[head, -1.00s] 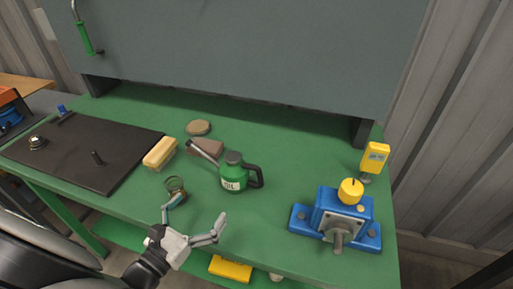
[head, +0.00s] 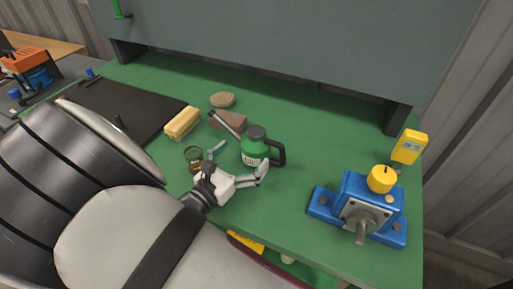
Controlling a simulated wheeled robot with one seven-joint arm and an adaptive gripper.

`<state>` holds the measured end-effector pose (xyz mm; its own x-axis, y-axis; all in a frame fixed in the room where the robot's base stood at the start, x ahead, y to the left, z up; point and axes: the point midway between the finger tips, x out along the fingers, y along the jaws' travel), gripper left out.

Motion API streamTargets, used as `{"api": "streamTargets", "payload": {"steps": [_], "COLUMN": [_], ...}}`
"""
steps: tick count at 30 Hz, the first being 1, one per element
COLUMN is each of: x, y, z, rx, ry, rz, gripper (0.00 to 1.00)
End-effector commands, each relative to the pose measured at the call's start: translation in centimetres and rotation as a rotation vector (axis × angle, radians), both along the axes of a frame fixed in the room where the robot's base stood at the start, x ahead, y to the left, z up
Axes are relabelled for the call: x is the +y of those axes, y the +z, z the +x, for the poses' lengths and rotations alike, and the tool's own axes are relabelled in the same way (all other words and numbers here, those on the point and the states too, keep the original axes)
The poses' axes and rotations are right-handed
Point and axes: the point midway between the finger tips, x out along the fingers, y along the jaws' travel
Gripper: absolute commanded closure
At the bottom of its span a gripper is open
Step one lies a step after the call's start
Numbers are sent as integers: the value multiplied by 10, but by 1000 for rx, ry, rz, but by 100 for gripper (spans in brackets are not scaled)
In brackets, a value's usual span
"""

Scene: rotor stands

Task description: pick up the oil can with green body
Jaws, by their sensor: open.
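The oil can (head: 254,148) has a green body with a white label, a dark lid, a black handle on its right and a grey spout reaching up to the left. It stands upright on the green bench (head: 315,150). My gripper (head: 241,160) is open, just in front of the can. One finger is at the can's left front and the other at its right front, below the handle. The fingers cover part of the can's lower front. I cannot tell whether they touch it.
A small glass jar (head: 193,155) stands close to my gripper's left. A yellow sponge-like block (head: 182,122), a brown block (head: 230,119) and a round tan disc (head: 222,100) lie behind. A blue device with a yellow knob (head: 360,208) and a yellow meter (head: 409,146) stand right.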

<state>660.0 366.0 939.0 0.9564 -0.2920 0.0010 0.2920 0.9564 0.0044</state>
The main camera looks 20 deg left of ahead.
Motion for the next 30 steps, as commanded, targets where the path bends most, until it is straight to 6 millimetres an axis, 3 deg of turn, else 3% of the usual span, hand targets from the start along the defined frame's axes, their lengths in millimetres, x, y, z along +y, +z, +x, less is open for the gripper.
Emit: {"api": "streamTargets", "payload": {"steps": [6,14,23,30], "x": [-10,-11,-11,-11], "y": [-2,0,0,0], "z": [31,34,34,34], "rx": [0,1,1,-1], "ry": [-2,-1,-1,-1], "rz": [1,1,1,1], "gripper": [0,0,66,69]}}
